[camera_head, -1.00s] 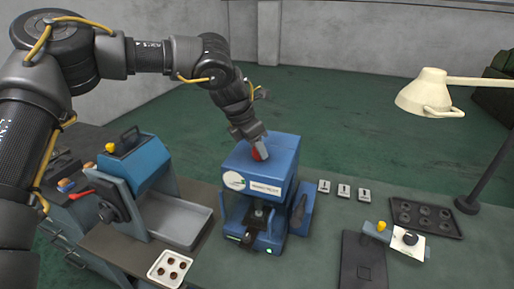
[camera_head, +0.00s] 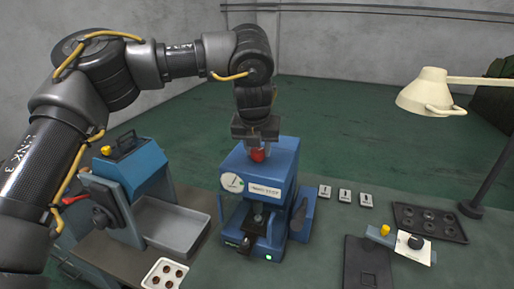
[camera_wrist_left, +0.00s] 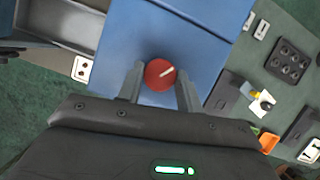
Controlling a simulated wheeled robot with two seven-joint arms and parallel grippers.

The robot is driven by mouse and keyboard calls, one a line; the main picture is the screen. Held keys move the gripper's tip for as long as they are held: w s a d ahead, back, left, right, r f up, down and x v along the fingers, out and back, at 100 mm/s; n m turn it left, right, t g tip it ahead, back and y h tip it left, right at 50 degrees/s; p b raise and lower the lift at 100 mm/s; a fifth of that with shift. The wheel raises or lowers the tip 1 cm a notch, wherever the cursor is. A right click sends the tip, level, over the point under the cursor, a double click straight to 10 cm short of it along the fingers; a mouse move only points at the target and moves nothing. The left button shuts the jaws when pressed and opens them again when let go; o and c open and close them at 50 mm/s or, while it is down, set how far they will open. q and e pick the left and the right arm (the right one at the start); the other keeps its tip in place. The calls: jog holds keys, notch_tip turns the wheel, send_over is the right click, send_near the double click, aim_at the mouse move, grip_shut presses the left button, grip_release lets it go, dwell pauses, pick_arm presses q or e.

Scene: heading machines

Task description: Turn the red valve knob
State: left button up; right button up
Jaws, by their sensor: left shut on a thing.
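The red valve knob (camera_head: 257,155) sits on top of the blue machine (camera_head: 262,188). My left gripper (camera_head: 257,150) points straight down at it from above. My right gripper is not in view.
A blue press with a grey tray (camera_head: 172,225) stands to the left. A white plate with brown pieces (camera_head: 165,274) is in front of it. Small labelled blocks (camera_head: 345,196), a dark tray (camera_head: 430,222) and a cream lamp (camera_head: 428,92) are on the right.

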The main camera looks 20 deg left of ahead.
pick_arm(q)
jog(key=n+p, duration=0.1)
jog(key=n, duration=0.1)
jog(key=n+y+p, duration=0.1)
jog(key=n+p, duration=0.1)
jog(key=shift+d+r+g+y, duration=0.15)
jog(key=shift+r+g+y, duration=0.05)
jog(key=shift+g+y, duration=0.1)
jog(key=shift+w+f+n+g+y+p, duration=0.15)
jog(key=shift+n+g+y+p, duration=0.2)
jog(key=shift+n+p, duration=0.75)
jog(key=shift+n, duration=0.4)
jog(key=o, duration=1)
jog(key=shift+f, duration=0.1)
jog(key=shift+b, duration=0.3)
jog(key=b+v, duration=0.2)
jog(key=v, duration=0.9)
jog(key=shift+d+f, duration=0.1)
